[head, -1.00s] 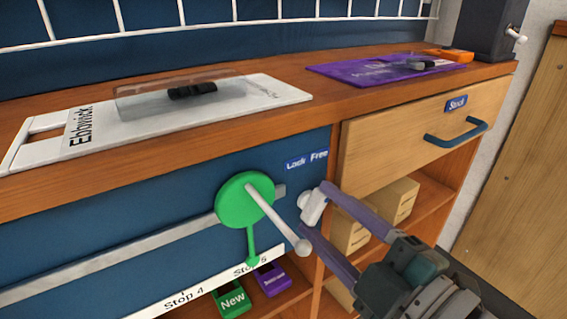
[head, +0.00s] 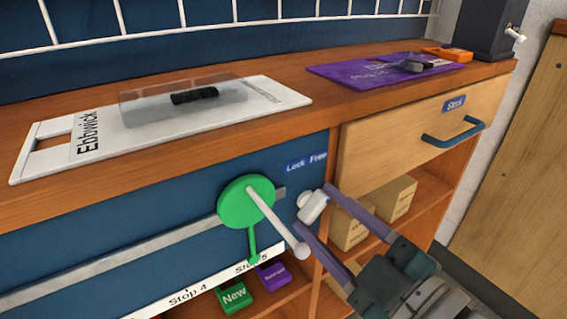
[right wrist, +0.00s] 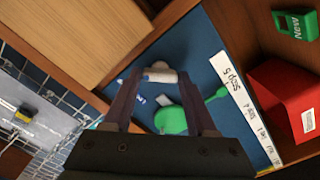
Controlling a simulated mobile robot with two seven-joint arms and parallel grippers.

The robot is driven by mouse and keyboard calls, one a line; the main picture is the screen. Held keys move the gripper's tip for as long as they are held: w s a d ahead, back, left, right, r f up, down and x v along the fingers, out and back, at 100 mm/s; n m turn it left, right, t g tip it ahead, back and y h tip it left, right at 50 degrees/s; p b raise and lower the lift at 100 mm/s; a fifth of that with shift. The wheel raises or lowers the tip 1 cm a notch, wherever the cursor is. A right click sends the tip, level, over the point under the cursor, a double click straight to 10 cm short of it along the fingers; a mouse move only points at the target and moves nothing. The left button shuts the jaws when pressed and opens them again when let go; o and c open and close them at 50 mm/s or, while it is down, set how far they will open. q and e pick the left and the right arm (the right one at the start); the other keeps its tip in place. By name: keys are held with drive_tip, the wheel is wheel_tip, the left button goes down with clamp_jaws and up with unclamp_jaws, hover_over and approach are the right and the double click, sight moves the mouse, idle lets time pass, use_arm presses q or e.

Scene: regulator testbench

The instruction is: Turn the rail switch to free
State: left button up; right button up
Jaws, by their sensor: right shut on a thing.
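The rail switch (head: 313,207) is a small white lever on the blue bench front, right of the green disc and below the Lock and Free labels (head: 306,161). My right gripper (head: 313,209) has one finger on each side of the lever and is shut on it. In the head view the lever leans to the upper right, roughly toward Free. In the right wrist view the lever (right wrist: 160,75) lies between the fingertips (right wrist: 158,82). The lever's base is partly hidden by the fingers. My left gripper is not in view.
A green disc (head: 243,200) with a protruding white handle (head: 278,225) sits on the grey rail (head: 130,252), close left of my fingers. A drawer (head: 400,140) and shelves with cardboard boxes (head: 392,200) are to the right. A green New bin (head: 232,296) is below.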

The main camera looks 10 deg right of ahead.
drive_tip(key=o, duration=1.4)
drive_tip(key=shift+c, duration=0.2)
drive_tip(key=p+v, duration=0.2)
drive_tip(key=v, duration=0.8)
drive_tip(key=shift+r+p, duration=0.15)
drive_tip(key=shift+p, duration=0.15)
